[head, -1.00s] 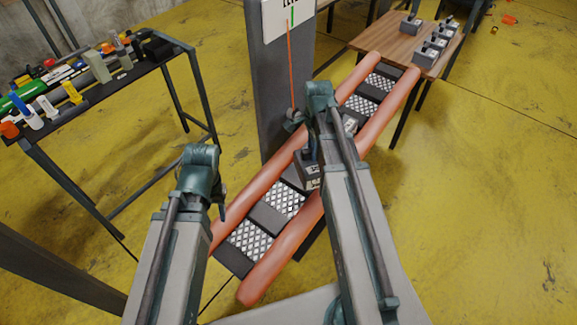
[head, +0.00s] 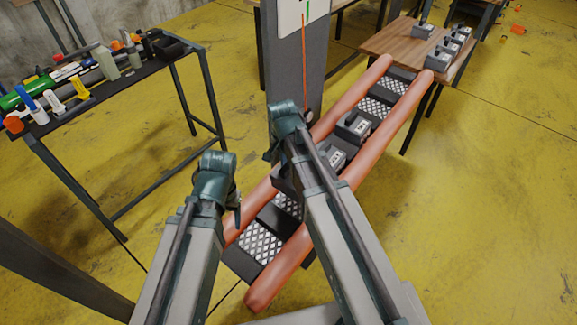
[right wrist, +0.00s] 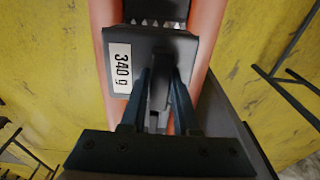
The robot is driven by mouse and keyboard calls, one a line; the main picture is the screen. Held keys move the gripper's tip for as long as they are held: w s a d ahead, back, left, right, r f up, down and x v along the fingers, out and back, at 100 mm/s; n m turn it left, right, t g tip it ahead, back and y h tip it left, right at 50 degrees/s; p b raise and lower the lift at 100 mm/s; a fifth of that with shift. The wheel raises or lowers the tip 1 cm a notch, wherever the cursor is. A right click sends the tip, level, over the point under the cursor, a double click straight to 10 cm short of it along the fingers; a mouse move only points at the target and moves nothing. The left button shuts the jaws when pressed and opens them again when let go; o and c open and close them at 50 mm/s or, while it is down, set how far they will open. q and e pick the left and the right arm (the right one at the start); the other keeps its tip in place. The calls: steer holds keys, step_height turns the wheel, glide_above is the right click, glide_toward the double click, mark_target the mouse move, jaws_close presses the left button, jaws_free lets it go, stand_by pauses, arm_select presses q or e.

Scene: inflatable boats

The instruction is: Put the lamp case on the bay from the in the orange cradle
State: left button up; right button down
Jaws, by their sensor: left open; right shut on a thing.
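The orange cradle (head: 365,165) is two long orange tubes with dark blocks and patterned plates between them. My right gripper (right wrist: 160,78) is shut on the handle of a dark grey lamp case (right wrist: 185,52) labelled "340 g". The case is over the cradle, between the tubes; whether it touches the bed is unclear. In the head view my right arm mostly hides the held case. My left gripper (head: 236,212) is open beside the cradle's left tube.
A wooden table (head: 385,42) at the cradle's far end holds several similar cases (head: 449,47). A grey column (head: 292,70) with a sign stands close to the cradle's left side. A black table (head: 100,90) with tools is at the left.

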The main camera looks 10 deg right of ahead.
steer(key=shift+f, duration=0.15)
step_height(320, 180, down, 11)
steer(key=d+b, duration=0.1)
steer(key=b, duration=1)
steer(key=shift+w+f, duration=0.2)
steer(key=shift+w, duration=0.2)
steer(key=c, duration=0.6)
jaws_free()
steer(key=shift+r, duration=0.2)
steer(key=r+p, duration=0.9)
steer(key=s+a+r+p, duration=0.1)
steer(key=r+p, duration=0.3)
steer(key=shift+a+r, duration=0.1)
steer(key=shift+r, duration=0.15)
